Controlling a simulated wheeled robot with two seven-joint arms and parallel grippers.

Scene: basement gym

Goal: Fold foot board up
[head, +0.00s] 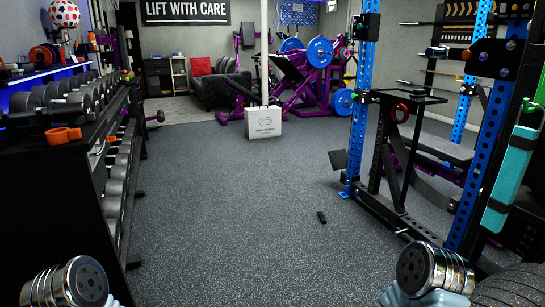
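No part is clearly marked as the foot board. A small dark square plate (338,160) sits tilted beside the lower left blue upright of the rack and may be it; I cannot tell how it is hinged. The purple plate-loaded machine (300,75) at the back also has a dark slanted panel (293,67) that could be a foot board. Both are well ahead of me. Chrome and black joints of my own arms show at the bottom left and bottom right corners. Neither of my grippers is in view.
The blue rack (360,95) with a black frame (388,165) stands at right. A dumbbell rack (118,150) lines the left. A white box (263,121) stands at the back, and a small dark object (321,217) lies on the floor. The middle floor is clear.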

